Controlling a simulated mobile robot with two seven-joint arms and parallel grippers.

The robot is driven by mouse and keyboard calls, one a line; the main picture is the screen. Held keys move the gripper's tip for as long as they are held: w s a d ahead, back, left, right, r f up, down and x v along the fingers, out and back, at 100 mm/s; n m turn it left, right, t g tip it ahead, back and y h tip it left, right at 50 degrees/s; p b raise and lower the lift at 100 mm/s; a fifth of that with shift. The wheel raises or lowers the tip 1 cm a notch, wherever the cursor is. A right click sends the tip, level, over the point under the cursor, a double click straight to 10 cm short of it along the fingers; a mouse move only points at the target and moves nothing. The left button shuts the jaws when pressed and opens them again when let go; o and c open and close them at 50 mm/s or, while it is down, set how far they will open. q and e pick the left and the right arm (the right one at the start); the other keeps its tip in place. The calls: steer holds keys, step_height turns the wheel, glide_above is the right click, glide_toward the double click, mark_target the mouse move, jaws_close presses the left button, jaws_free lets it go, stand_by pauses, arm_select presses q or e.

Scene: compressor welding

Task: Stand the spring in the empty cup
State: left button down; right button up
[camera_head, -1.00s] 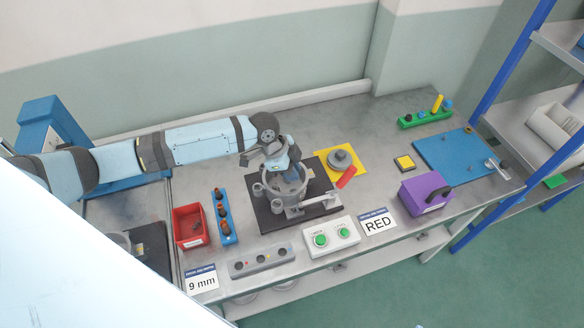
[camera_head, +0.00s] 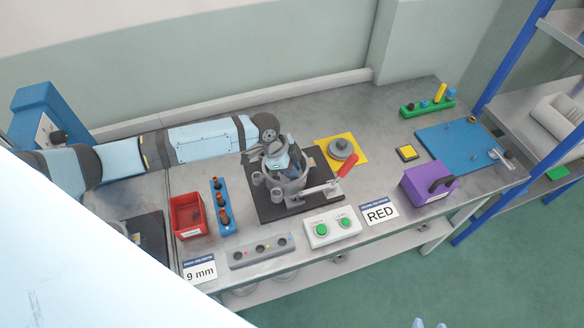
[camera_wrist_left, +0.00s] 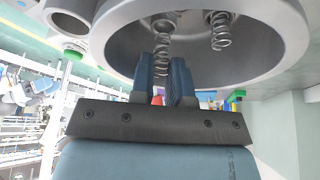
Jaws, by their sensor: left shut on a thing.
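My left gripper (camera_head: 279,163) reaches down into the open grey compressor shell (camera_head: 297,186) on its dark plate. In the left wrist view my left gripper (camera_wrist_left: 163,66) is shut on a coil spring (camera_wrist_left: 163,44), which sticks out past the fingertips towards the inside of the shell (camera_wrist_left: 120,35). A second spring (camera_wrist_left: 221,32) stands inside the shell, to the right of the held one and apart from it. The cup below the held spring is too dark to make out, so I cannot tell whether the spring touches it. My right gripper is not identifiable.
A clamp with a red handle (camera_head: 347,165) stands right of the shell. A yellow plate with a grey part (camera_head: 342,149) lies behind it. A red bin (camera_head: 187,215), a blue rack (camera_head: 222,207) and a button box (camera_head: 331,226) surround the fixture at left and front.

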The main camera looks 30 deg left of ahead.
arm_select(q)
steer(key=shift+r+p, duration=0.1)
steer(key=shift+p, duration=0.65)
stand_by(1.1)
steer(key=shift+f, duration=0.35)
steer(key=shift+f+b, duration=0.35)
steer(key=shift+b, duration=0.05)
steer(key=shift+d+f, duration=0.1)
steer(key=shift+f, duration=0.2)
